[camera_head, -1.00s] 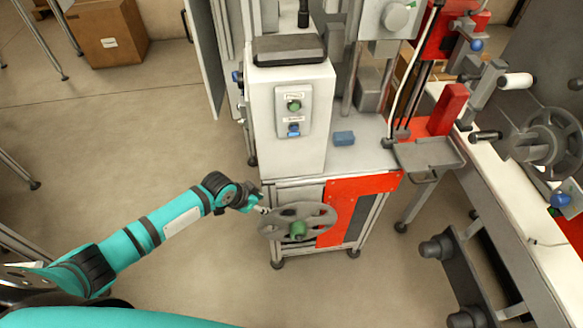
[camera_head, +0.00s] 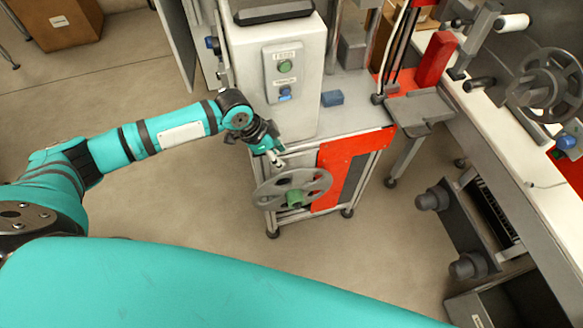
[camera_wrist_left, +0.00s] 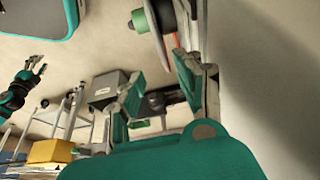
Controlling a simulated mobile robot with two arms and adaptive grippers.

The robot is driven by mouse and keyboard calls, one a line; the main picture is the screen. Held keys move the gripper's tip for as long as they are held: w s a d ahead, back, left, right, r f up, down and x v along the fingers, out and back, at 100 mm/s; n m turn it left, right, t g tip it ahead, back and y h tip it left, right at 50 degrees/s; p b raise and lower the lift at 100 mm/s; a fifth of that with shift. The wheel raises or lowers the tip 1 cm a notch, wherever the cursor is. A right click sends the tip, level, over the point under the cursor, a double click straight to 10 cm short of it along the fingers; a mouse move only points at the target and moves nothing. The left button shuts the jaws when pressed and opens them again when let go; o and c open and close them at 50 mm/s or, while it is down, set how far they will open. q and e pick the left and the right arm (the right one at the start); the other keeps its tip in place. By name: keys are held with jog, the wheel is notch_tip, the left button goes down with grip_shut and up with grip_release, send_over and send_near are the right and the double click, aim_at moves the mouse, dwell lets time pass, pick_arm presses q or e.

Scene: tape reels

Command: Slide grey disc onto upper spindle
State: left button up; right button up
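The grey disc (camera_head: 320,184), a spoked reel, stands upright at the front of the white and red cart, with a green hub (camera_head: 294,198) at its centre. My left gripper (camera_head: 277,158) is just above the disc's upper left rim. In the left wrist view its fingers (camera_wrist_left: 162,82) are spread with nothing held between them. That view shows the disc edge-on (camera_wrist_left: 182,22) beyond the fingers, apart from them. Another teal gripper, my right one (camera_wrist_left: 38,66), shows there at the far left with its fingers apart. I cannot make out which part is the upper spindle.
The cart's white housing (camera_head: 300,110) rises right behind my left gripper. A blue block (camera_head: 332,98) lies on the cart top. A bench (camera_head: 530,170) with a spoked wheel (camera_head: 550,82) stands at the right. The floor (camera_head: 180,210) left of the cart is open.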

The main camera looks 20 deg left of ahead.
aim_at(292, 171)
pick_arm(q)
jog(key=x, duration=1.1)
jog(key=shift+w+d+f, duration=0.15)
jog(key=shift+f, duration=0.2)
grip_shut()
